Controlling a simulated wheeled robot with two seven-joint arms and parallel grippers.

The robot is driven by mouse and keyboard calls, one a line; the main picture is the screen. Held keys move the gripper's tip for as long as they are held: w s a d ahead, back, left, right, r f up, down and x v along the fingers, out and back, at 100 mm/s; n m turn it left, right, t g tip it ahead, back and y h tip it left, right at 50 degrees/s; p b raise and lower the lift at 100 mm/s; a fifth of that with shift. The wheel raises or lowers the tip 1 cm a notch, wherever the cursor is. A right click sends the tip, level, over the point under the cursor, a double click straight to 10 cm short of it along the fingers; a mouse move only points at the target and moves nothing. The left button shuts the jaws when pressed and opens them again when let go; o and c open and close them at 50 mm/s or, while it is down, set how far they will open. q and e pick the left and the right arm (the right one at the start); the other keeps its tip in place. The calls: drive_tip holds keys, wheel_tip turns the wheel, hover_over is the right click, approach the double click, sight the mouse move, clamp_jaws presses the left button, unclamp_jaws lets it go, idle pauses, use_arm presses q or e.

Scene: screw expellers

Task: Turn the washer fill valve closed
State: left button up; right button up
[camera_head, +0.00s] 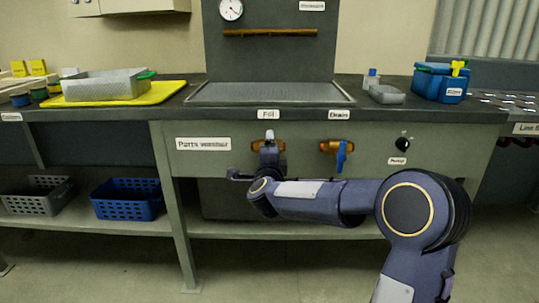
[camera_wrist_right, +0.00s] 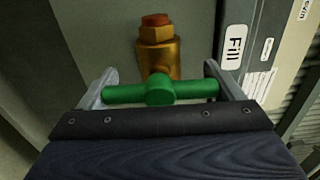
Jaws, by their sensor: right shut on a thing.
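The fill valve has a brass body (camera_head: 281,146) on the front panel of the parts washer, under the "Fill" label (camera_head: 268,114). Its green handle (camera_wrist_right: 160,91) shows in the right wrist view as a bar lying across that picture, with the brass body (camera_wrist_right: 158,52) behind it. My right gripper (camera_head: 268,143) is at this valve and hides the handle in the head view. In the wrist view my right gripper (camera_wrist_right: 160,84) has a finger at each end of the green bar and is shut on it. My left gripper is not in view.
The drain valve with a blue handle (camera_head: 342,155) is just right of the fill valve, its handle hanging down. A black knob (camera_head: 404,142) is further right. The sink basin (camera_head: 270,93) is above. A blue crate (camera_head: 128,198) sits on the lower shelf.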

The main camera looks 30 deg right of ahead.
drive_tip(key=o, duration=0.8)
drive_tip(key=shift+c, duration=0.2)
drive_tip(key=p+v, duration=0.1)
drive_tip(key=v, duration=0.6)
drive_tip(key=shift+s+a+p, duration=0.2)
drive_tip(key=shift+s+p, duration=0.1)
drive_tip(key=shift+s, duration=0.05)
